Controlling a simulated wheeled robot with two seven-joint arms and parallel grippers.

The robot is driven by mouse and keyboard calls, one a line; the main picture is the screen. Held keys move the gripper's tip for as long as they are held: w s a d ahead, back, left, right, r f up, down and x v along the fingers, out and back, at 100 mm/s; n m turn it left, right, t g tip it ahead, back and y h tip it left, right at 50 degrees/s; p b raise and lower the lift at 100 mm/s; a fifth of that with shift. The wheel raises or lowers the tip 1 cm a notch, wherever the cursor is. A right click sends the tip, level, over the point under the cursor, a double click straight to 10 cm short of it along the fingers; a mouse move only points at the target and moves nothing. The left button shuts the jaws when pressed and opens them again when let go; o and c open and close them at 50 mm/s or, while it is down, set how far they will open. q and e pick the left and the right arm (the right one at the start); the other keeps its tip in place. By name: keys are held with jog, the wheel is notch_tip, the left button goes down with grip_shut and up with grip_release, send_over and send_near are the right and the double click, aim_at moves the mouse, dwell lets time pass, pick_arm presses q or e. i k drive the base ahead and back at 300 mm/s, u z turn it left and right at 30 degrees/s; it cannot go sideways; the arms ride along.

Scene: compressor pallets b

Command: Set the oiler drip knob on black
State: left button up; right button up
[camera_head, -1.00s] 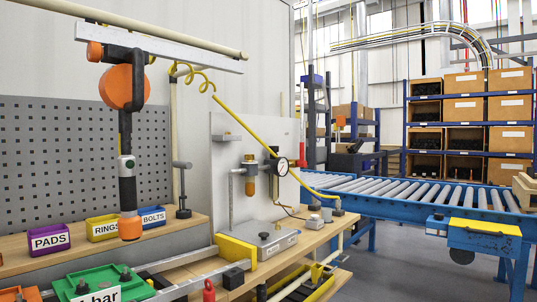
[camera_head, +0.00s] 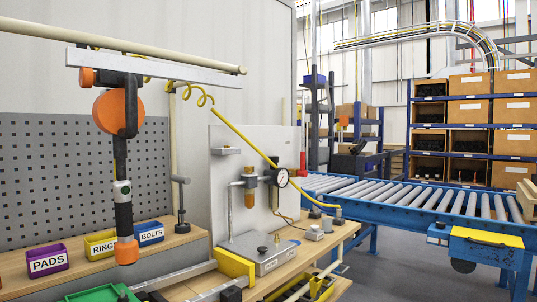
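An air-line unit stands on the pale upright panel (camera_head: 222,185) in the middle of the camera_head view. I cannot tell for sure which part is the oiler drip knob. Its colour marks and setting are too small to read. Neither of my grippers shows in the view.
An orange and black tool (camera_head: 125,200) hangs at the left from a rail. PADS (camera_head: 48,262), RINGS (camera_head: 101,244) and BOLTS (camera_head: 150,234) bins stand on the bench. A grey metal box (camera_head: 262,255) sits below the panel. A blue roller conveyor (camera_head: 420,215) lies right.

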aim_at(247, 169)
jog(key=z, duration=0.85)
jog(key=k, duration=1.1)
jog(key=z, duration=1)
jog(key=i, duration=0.85)
jog(key=u, duration=0.7)
jog(key=i, duration=2.3)
jog(key=u, duration=2.1)
jog(key=i, duration=1.05)
jog(key=u, duration=1)
